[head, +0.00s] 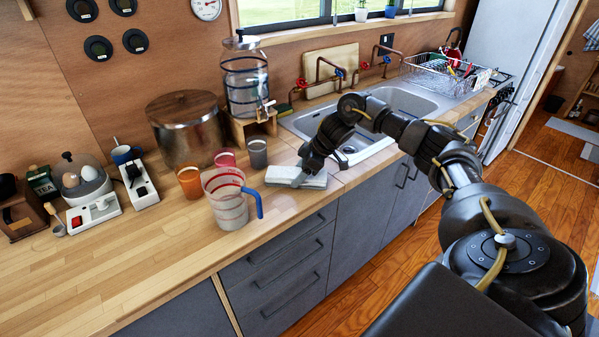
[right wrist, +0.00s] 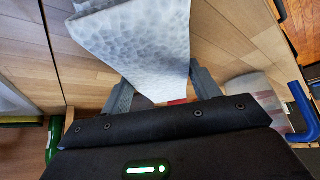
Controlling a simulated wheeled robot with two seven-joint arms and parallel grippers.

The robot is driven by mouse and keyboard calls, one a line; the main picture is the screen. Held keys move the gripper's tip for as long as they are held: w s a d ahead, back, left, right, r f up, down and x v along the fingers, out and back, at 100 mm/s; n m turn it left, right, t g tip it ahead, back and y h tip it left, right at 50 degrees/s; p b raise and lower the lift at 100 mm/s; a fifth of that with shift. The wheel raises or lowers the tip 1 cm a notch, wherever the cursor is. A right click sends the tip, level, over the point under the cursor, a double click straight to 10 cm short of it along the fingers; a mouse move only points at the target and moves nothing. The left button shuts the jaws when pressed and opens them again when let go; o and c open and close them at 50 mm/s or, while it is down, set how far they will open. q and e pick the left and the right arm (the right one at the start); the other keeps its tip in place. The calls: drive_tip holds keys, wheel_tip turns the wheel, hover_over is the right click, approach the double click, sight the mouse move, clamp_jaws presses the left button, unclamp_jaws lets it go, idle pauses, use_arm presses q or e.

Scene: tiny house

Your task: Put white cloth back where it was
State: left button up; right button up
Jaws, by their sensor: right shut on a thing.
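The white cloth (head: 283,174) is at the front edge of the wooden counter, left of the sink, in the head view. It looks folded and flat there. In the right wrist view the white, dimpled cloth (right wrist: 135,38) fills the upper middle, between the fingers. My right gripper (head: 308,177) is shut on the cloth, with its arm reaching in from the right. It also shows in the right wrist view (right wrist: 158,84). Whether the cloth rests on the counter or is just above it, I cannot tell. My left gripper is not in view.
A measuring jug (head: 228,203) with a blue handle stands close left of the cloth. Orange (head: 190,183), red (head: 225,159) and grey (head: 257,154) cups stand behind. The sink (head: 385,105) lies right, with a dish rack (head: 445,75) beyond. The counter's left front is clear.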

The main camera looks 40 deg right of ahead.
drive_tip(key=o, duration=0.9)
drive_tip(key=v, duration=1)
drive_tip(key=shift+d+r+b, duration=0.1)
drive_tip(key=shift+r+b, duration=0.2)
drive_tip(key=shift+b, duration=0.1)
drive_tip(key=shift+v, duration=0.8)
